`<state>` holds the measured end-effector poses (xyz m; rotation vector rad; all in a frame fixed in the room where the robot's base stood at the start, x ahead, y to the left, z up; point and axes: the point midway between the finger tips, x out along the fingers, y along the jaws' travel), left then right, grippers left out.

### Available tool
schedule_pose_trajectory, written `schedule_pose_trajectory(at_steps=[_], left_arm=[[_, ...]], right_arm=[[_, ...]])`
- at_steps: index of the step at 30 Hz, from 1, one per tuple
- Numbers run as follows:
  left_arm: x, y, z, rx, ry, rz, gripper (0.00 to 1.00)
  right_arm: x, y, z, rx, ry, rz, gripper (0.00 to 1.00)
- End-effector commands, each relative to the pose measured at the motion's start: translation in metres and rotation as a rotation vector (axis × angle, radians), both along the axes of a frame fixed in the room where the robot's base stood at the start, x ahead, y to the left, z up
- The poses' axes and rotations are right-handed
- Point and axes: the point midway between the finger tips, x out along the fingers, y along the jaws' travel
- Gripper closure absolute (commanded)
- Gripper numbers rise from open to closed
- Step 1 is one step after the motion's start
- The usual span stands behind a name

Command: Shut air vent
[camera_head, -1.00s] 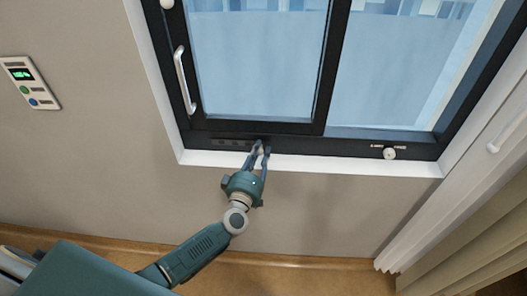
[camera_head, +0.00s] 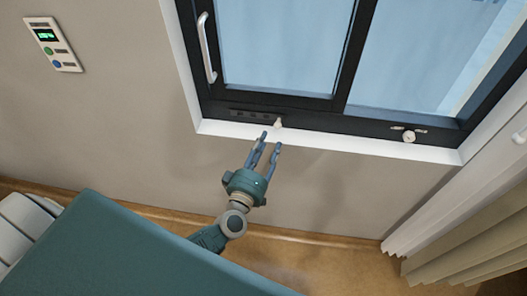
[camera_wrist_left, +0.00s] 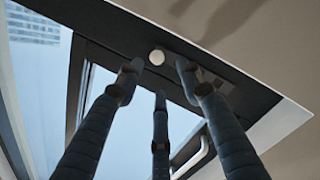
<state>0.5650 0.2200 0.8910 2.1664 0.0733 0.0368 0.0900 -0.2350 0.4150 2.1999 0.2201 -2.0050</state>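The air vent is a short row of dark slots (camera_head: 250,113) in the black bottom frame of the window, with a small pale knob (camera_head: 277,122) at its right end. My left gripper (camera_head: 268,140) points up at the knob from below, with its fingers spread and empty. In the left wrist view the round white knob (camera_wrist_left: 156,57) shows between the spread fingertips (camera_wrist_left: 157,80), apart from them. Part of the slot row is hidden by a finger there. My right gripper is not in view.
A second pale knob (camera_head: 408,136) sits further right on the frame. A window handle (camera_head: 207,47) is at the left, and a wall panel (camera_head: 53,45) beyond it. Curtains (camera_head: 470,220) hang at the right. A teal surface (camera_head: 150,245) in the foreground hides part of my arm.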

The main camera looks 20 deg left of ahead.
Motion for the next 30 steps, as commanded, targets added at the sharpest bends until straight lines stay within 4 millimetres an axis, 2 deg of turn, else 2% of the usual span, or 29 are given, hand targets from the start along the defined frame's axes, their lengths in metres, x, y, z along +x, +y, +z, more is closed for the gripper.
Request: schedule_pose_trajectory(at_steps=[3,7,24,27,29,30], left_arm=[[-0.018,0.000,0.000,0.000,0.001,0.001,0.62],[-0.027,-0.001,0.000,0.000,-0.001,0.002,0.62],[-0.029,-0.001,0.000,0.002,0.000,0.001,0.62],[-0.030,-0.003,-0.015,0.036,0.024,-0.014,0.62],[-0.034,-0.006,-0.036,0.089,0.060,-0.039,0.62],[-0.037,-0.008,-0.056,0.136,0.096,-0.061,0.62]], right_arm=[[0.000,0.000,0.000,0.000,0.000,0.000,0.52],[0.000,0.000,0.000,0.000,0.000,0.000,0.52],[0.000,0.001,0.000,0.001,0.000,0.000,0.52],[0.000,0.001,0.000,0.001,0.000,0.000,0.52],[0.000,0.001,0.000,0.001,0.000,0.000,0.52],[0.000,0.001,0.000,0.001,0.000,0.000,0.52]])
